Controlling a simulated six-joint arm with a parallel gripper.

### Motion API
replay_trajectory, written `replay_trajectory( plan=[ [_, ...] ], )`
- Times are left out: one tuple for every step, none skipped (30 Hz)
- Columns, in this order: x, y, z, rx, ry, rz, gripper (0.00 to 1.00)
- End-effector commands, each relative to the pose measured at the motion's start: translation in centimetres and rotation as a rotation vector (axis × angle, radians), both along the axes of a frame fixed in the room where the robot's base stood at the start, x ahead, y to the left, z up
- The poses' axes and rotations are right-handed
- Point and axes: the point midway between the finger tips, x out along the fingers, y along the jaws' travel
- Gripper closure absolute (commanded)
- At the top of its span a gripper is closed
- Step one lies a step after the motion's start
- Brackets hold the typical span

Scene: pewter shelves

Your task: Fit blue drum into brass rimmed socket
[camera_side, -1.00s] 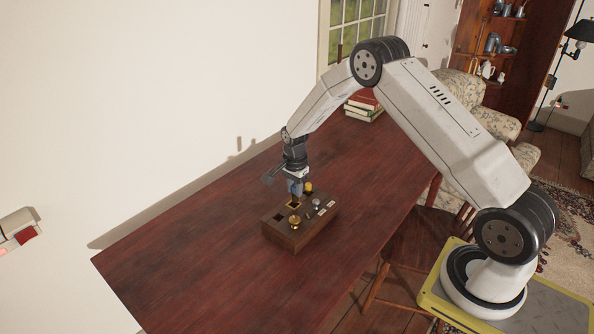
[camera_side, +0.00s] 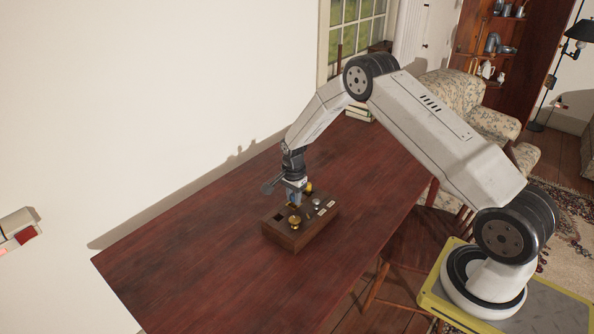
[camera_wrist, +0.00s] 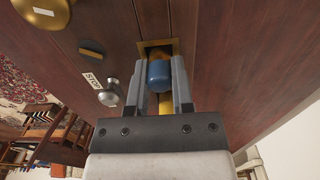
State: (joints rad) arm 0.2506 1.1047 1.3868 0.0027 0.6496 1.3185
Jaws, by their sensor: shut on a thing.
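The blue drum (camera_wrist: 160,75) is between the two fingers of my gripper (camera_wrist: 160,84), which is shut on it. In the wrist view the brass rimmed socket (camera_wrist: 146,45) is just beyond the drum, its dark opening partly covered by the drum. I cannot tell whether the drum's lower end is inside the rim. In the side view my gripper (camera_side: 295,196) points down over the wooden block (camera_side: 285,238), with a little of the drum's blue showing; the fingers hide the socket below.
The block also carries a front brass knob (camera_side: 294,222), a grey knob (camera_side: 316,202), small pale labels and a dark square opening (camera_side: 277,216). A brass piece (camera_side: 309,187) stands close behind my gripper. The red-brown tabletop (camera_side: 190,260) is clear around the block. Books (camera_side: 360,114) lie at the back.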

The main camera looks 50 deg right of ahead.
Motion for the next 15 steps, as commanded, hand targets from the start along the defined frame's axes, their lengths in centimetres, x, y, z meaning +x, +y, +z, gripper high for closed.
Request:
replay_trajectory(
  plan=[
    [0.01, 0.0, -0.07, 0.0, 0.0, 0.0, 1.0],
    [0.01, 0.0, -0.14, 0.0, 0.0, 0.0, 1.0],
    [0.01, 0.0, -0.22, 0.0, 0.0, 0.0, 1.0],
    [0.01, 0.0, -0.28, 0.0, 0.0, 0.0, 1.0],
    [0.0, 0.0, -0.29, 0.0, 0.0, 0.0, 0.65],
    [0.0, 0.0, -0.28, 0.0, 0.0, 0.0, 0.52],
    [0.0, 0.0, -0.28, 0.0, 0.0, 0.0, 0.43],
    [-0.01, 0.0, -0.28, 0.0, 0.0, 0.0, 0.36],
    [-0.01, 0.0, -0.28, 0.0, 0.0, 0.0, 0.36],
    [-0.01, 0.0, -0.27, 0.0, 0.0, 0.0, 0.36],
    [-0.01, 0.0, -0.27, 0.0, 0.0, 0.0, 0.36],
    [-0.01, 0.0, -0.28, 0.0, 0.0, 0.0, 0.36],
    [-0.01, 0.0, -0.27, 0.0, 0.0, 0.0, 0.36],
    [-0.01, 0.0, -0.27, 0.0, 0.0, 0.0, 0.36],
    [-0.01, 0.0, -0.27, 0.0, 0.0, 0.0, 0.36]
  ],
)
